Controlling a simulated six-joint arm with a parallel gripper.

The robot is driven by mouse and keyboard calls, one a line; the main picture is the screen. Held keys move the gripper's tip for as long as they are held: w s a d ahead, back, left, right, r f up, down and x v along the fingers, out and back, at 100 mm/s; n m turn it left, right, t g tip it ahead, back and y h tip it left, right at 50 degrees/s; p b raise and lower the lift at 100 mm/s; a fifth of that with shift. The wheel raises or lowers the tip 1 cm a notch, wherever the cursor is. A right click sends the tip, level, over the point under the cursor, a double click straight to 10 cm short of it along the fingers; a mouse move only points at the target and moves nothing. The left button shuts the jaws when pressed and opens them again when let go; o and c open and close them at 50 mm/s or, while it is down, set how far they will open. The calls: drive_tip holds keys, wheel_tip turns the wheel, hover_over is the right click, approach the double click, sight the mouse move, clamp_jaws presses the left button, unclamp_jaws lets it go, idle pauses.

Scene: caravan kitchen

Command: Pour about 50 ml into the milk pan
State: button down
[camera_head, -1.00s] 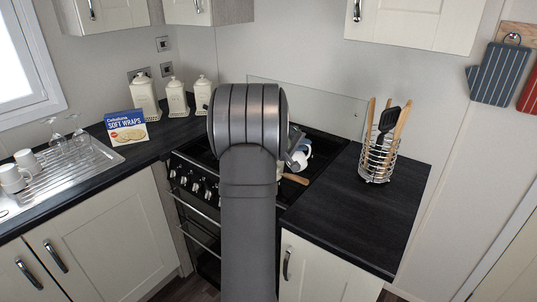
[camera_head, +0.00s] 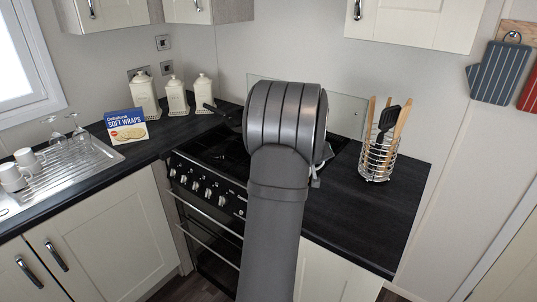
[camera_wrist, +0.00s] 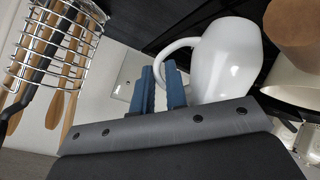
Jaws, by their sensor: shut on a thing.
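My gripper (camera_wrist: 163,80) has blue fingers and is shut on the handle of a white jug (camera_wrist: 228,58) in the wrist view. The jug hangs beside the fingers; its contents do not show. At the right edge of the wrist view are a brown, wood-like piece (camera_wrist: 296,24) and a cream curved body (camera_wrist: 292,88), close to the jug; they look like the milk pan's handle and side. Whether jug and pan touch, I cannot tell.
The black hob (camera_head: 208,146) has a dark pan (camera_head: 232,118) at its back left. A wire utensil holder (camera_head: 377,160) stands on the right worktop (camera_head: 365,215), otherwise bare.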

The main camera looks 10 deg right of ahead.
drive_tip(key=shift+d+f, duration=0.2)
drive_tip(key=shift+f, duration=0.05)
idle(0.6)
